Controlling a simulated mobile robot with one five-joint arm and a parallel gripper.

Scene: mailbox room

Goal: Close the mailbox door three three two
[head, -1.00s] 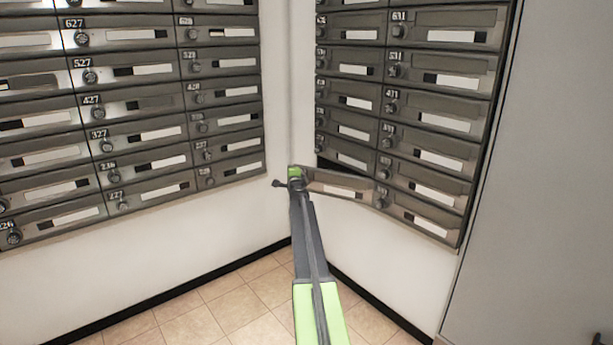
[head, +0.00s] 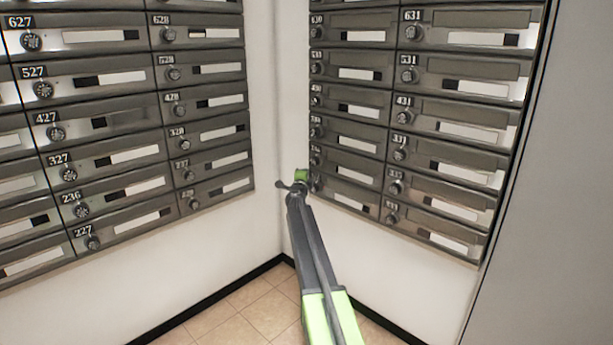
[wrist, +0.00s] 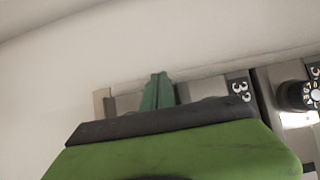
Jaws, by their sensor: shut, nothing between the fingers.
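The mailbox door (head: 345,197) is the lowest one in the left column of the right-hand bank. In the head view it lies in line, or nearly so, with the doors above; no dark gap shows. My gripper (head: 301,176) is shut and empty, at the left edge of this door. In the wrist view the green fingers of my gripper (wrist: 158,92) are together in front of a grey metal front. A partly readable number plate (wrist: 240,90) sits to their right. The gripper body hides the lower part of that front; contact cannot be told.
The right-hand bank (head: 455,165) has two columns of mailboxes with round dials. Another bank (head: 125,120) covers the left wall. The white corner wall (head: 275,130) is close to the left of my gripper. Tiled floor (head: 250,310) below is clear.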

